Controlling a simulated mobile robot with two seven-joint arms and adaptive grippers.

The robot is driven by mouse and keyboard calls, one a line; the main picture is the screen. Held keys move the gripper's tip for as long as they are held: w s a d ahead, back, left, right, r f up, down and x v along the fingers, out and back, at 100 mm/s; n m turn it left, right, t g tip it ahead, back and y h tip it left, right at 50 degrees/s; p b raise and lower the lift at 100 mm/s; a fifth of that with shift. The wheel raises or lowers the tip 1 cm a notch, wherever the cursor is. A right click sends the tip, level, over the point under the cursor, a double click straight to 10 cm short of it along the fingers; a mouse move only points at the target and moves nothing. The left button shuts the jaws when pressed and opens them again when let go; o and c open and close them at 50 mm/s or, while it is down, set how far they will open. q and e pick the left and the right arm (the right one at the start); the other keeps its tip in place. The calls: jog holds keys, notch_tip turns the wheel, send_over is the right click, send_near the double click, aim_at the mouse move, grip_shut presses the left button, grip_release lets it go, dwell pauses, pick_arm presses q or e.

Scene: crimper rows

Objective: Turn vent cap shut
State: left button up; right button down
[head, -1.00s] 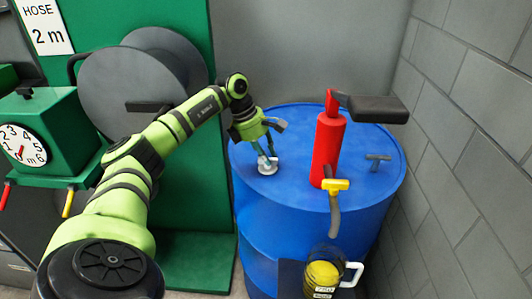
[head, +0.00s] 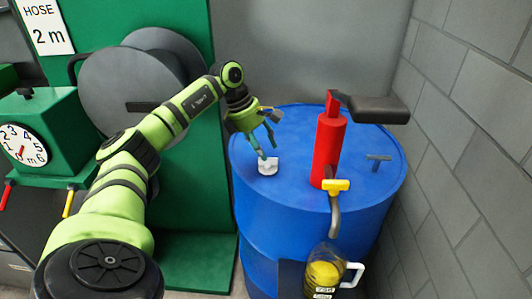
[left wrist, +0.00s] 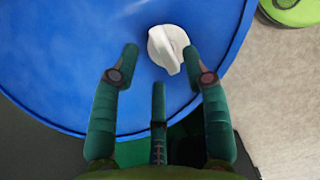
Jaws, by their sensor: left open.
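The vent cap (head: 268,166) is a small white-grey round cap with a raised grip bar, on the left part of the top of the blue drum (head: 291,191). In the left wrist view the cap (left wrist: 168,46) lies just beyond the fingertips, nearer the right finger. My left gripper (head: 269,150) is open and empty, just above the cap. Its spread green fingers (left wrist: 160,62) also show in the left wrist view, with none closed around the cap. My right gripper is not in view.
A red pump (head: 328,150) with a dark handle (head: 378,108) and yellow-tipped spout stands on the drum right of the cap. A small grey T-shaped fitting (head: 378,158) sits farther right. A green hose reel cabinet (head: 183,205) stands left; a block wall (head: 460,150) is at right.

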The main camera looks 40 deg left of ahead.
pick_arm(q)
jog(key=v, duration=0.9)
jog(key=shift+r, duration=0.1)
